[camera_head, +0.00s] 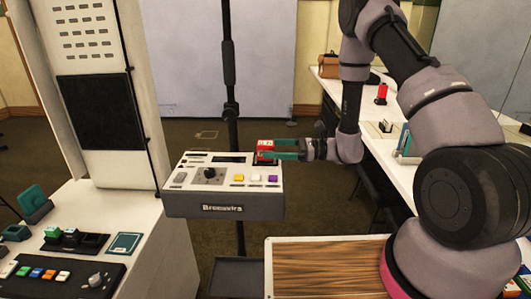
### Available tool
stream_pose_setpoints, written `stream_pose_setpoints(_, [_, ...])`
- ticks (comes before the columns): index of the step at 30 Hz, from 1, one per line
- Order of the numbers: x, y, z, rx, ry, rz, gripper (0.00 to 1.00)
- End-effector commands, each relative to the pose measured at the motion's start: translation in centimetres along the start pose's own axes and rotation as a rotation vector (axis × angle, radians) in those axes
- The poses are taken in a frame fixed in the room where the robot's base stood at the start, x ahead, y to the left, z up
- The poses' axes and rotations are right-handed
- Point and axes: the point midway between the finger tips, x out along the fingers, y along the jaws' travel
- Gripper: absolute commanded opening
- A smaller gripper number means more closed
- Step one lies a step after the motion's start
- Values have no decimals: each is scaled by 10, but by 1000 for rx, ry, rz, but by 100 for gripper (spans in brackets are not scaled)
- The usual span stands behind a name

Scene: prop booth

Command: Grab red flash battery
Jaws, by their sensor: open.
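A small red block with a white label, taken as the red flash battery (265,145), is at the back right corner of the white and grey control box (222,208). My gripper (273,149) comes in from the right, level, with two teal fingers apart. The fingertips reach the right side of the red block and overlap it in the picture. I cannot tell whether they touch it. The block's lower part is partly hidden by a finger.
The control box has a black knob (209,173) and coloured buttons. A dark pole (230,75) stands behind it. A wood-topped surface (325,266) is at front. At right, a white table (375,155) holds another red object (381,93). A button panel (60,278) is at left.

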Motion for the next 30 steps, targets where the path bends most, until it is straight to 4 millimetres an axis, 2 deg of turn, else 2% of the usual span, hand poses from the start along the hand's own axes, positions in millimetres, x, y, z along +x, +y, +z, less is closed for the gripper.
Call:
stream_pose_setpoints(5, [14,0,0,1,0,3,95])
stream_pose_setpoints(13, [50,-3,1,-1,0,3,95])
stream_pose_setpoints(22, [56,-4,1,0,0,0,95])
stream_pose_setpoints(23, [56,-4,1,0,0,0,91])
stream_pose_setpoints(24, [56,-4,1,0,0,0,76])
stream_pose_setpoints(26, [56,-4,1,0,0,0,53])
stream_pose_setpoints(27, [56,-4,1,0,0,0,38])
stream_pose_setpoints(29, [56,-4,1,0,0,0,15])
stream_pose_setpoints(30, [56,-4,1,0,0,0,0])
